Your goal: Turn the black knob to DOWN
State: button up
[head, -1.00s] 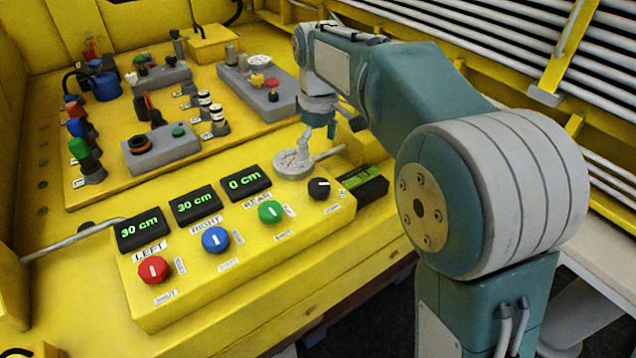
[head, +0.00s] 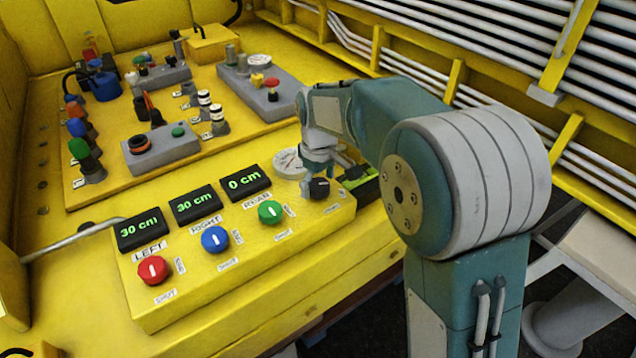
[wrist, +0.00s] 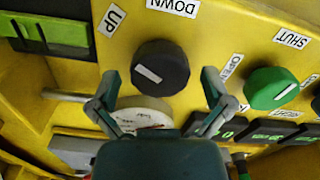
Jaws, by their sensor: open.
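The black knob (head: 319,188) is at the right end of the yellow control box, partly covered by my gripper (head: 311,182) in the head view. In the wrist view the black knob (wrist: 160,68) shows whole, with a white mark slanting on its face. A white UP label (wrist: 112,20) lies to its upper left and a white DOWN label (wrist: 173,7) above it. My gripper (wrist: 158,98) is open, its two fingers on either side of the knob's lower part in the picture. I cannot tell whether they touch it.
The green knob (wrist: 271,88) is close to the right finger in the wrist view. The blue knob (head: 215,239) and red knob (head: 153,270) are farther left on the box. A round white gauge (head: 287,162) is behind the gripper. Displays read 30, 30 and 0 cm.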

jog(key=c, duration=1.1)
jog(key=shift+m, duration=0.3)
jog(key=m, duration=0.5)
jog(key=shift+s+f+m, duration=0.1)
jog(key=shift+f+m, duration=0.05)
jog(key=shift+m, duration=0.15)
jog(key=m, duration=0.5)
jog(key=shift+m, duration=0.3)
jog(key=o, duration=1.1)
